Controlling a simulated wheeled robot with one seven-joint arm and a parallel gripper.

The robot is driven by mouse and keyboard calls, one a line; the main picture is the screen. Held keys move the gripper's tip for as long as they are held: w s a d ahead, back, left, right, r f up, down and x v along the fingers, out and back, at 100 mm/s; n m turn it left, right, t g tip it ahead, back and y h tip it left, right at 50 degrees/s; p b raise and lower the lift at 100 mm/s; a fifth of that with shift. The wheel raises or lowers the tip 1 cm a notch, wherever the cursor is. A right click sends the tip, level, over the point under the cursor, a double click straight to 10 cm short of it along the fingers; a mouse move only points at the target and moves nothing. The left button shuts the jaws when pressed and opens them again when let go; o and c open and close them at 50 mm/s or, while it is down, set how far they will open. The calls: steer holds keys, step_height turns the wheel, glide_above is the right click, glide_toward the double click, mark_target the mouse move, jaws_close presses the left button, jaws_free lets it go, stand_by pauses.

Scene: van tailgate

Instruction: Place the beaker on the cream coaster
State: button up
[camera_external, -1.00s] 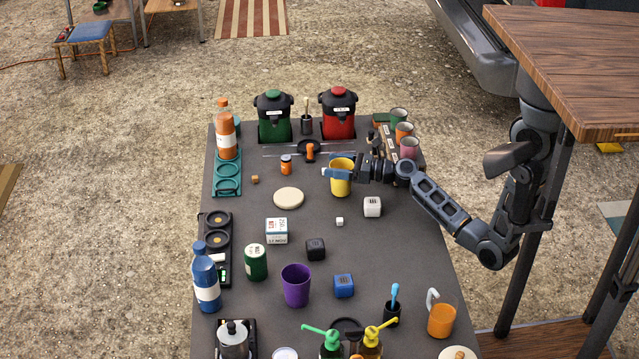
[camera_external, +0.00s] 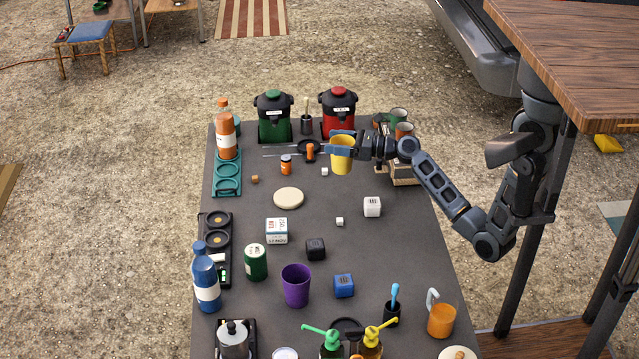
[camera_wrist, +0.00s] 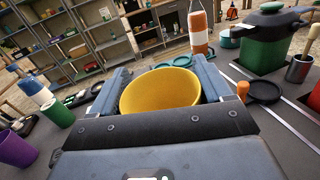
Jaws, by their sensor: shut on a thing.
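The yellow beaker (camera_external: 341,161) is held between the fingers of my gripper (camera_external: 341,142) at the back right of the table. It is roughly upright and appears raised above the table top. In the wrist view the beaker (camera_wrist: 160,91) opens toward the camera, with a blue finger on each side; its inside looks empty. The cream coaster (camera_external: 289,198) lies flat and bare on the table, to the left of and nearer than the beaker. I do not see the coaster in the wrist view, where my gripper (camera_wrist: 158,90) fills the lower part.
White cubes (camera_external: 372,206) lie to the right. The green dispenser (camera_external: 273,118) and red dispenser (camera_external: 338,115) stand behind.

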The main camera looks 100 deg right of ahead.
steer(key=shift+w+d+r, duration=0.1)
steer(key=shift+w+r, duration=0.05)
steer(key=shift+r, duration=0.2)
steer(key=w+d+r, duration=0.3)
steer(key=w+d, duration=0.1)
steer(key=w, duration=0.2)
steer(key=shift+y, duration=0.3)
steer(key=shift+w+a+f+b, duration=0.15)
steer(key=shift+w+a+f, duration=0.9)
steer(key=shift+w+f, duration=0.65)
steer(key=shift+w+a+f+b, duration=0.15)
steer(key=shift+w+a+f, duration=0.85)
steer(key=shift+w+f, duration=0.75)
steer(key=shift+w+a+f+b, duration=0.15)
steer(key=shift+w+a+f, duration=1.1)
steer(key=shift+f, duration=0.75)
steer(key=shift+w+d+f+n, duration=0.15)
steer(key=shift+f+n, duration=0.05)
steer(key=shift+n, duration=0.1)
steer(key=o, duration=1)
steer(key=shift+r, duration=0.1)
